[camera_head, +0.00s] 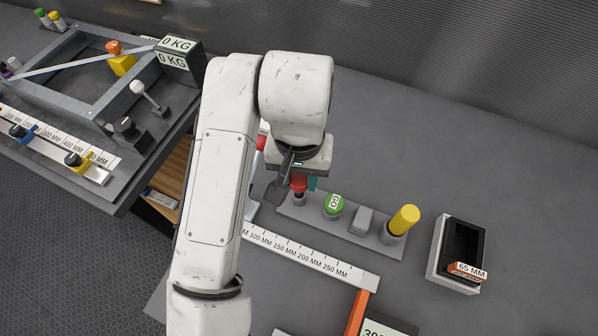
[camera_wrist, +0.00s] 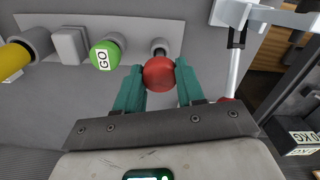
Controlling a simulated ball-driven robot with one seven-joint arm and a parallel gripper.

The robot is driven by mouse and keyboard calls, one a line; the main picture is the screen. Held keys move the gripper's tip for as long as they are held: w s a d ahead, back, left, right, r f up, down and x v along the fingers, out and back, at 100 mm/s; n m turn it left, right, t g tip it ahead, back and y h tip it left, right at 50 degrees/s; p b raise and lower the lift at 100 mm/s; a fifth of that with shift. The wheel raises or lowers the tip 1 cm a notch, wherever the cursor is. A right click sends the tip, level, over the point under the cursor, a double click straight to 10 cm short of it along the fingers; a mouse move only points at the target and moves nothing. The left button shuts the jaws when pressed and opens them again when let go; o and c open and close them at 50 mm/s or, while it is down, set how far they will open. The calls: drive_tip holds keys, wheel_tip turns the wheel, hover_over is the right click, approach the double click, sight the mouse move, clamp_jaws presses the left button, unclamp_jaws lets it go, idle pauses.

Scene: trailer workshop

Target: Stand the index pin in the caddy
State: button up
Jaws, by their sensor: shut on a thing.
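The index pin shows as a red round knob (camera_wrist: 159,73) between the teal fingers of my gripper (camera_wrist: 160,88) in the wrist view. My gripper (camera_head: 298,180) is shut on it. The red knob (camera_head: 298,183) also shows under my wrist in the head view. The caddy is a grey plate (camera_head: 322,224) with a row of holders. The knob is over the caddy's left end, at a small round grey socket (camera_head: 298,199). That socket (camera_wrist: 160,46) appears just beyond the knob in the wrist view. The pin's shank is hidden, so I cannot tell how deep it sits.
The caddy also holds a green GO piece (camera_head: 333,205), a grey block (camera_head: 362,220) and a yellow cylinder (camera_head: 404,219). A black-lined box (camera_head: 439,262) labelled 65 MM stands right. A ruler rail (camera_head: 305,257) runs in front. Bench at the back right is clear.

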sight(299, 179)
drive_tip(key=shift+f+b, duration=0.55)
drive_tip(key=shift+f, duration=0.45)
drive_tip(key=o, duration=1.2)
wheel_tip(299, 179, up, 11)
drive_tip(key=shift+f+p, duration=0.1)
drive_tip(key=shift+p, duration=0.2)
